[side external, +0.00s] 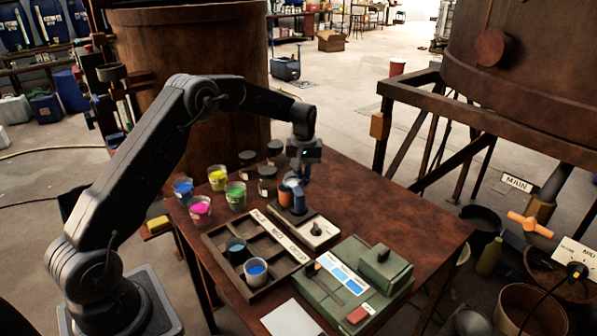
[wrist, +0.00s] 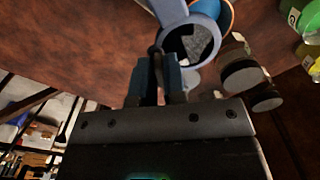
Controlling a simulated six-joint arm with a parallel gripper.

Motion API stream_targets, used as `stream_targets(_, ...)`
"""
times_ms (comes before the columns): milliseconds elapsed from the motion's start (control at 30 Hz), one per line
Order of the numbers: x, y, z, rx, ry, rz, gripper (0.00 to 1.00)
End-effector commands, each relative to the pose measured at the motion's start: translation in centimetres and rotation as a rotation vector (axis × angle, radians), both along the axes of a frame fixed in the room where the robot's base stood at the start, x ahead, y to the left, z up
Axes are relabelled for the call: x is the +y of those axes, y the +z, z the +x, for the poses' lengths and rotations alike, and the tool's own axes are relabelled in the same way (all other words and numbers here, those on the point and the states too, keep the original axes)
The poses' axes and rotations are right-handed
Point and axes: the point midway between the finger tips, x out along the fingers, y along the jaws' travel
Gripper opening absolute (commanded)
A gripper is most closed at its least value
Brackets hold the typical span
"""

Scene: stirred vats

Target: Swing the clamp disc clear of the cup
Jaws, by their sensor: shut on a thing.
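The clamp disc (wrist: 192,42) is a dark grey round face in a pale blue-grey ring in the wrist view. In the side view its blue-grey holder (side external: 299,203) stands beside an orange cup (side external: 286,196). In the wrist view the cup's orange rim (wrist: 230,14) shows just beyond the ring, which hides part of the cup. My gripper (wrist: 158,80) is shut on a thin dark handle (wrist: 157,58) beside the ring. In the side view my gripper (side external: 300,178) is directly above the holder; the small overlap there hides the handle.
A pale box with a dial (side external: 316,233) stands in front of the cup. Open paint cups, including a green one (side external: 236,195), and dark-lidded jars (side external: 267,180) stand close by. A compartment tray (side external: 222,247) and a green case (side external: 350,285) are nearer. The table's right side is clear.

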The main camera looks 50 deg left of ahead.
Motion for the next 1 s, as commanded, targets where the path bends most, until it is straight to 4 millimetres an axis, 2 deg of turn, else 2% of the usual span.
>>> stream_targets(500,-2.9,0.1,1.5,-0.002,-0.492,0.001,0.00)
stream_targets(1000,-5.8,0.1,1.5,-0.004,-0.943,0.000,0.00)
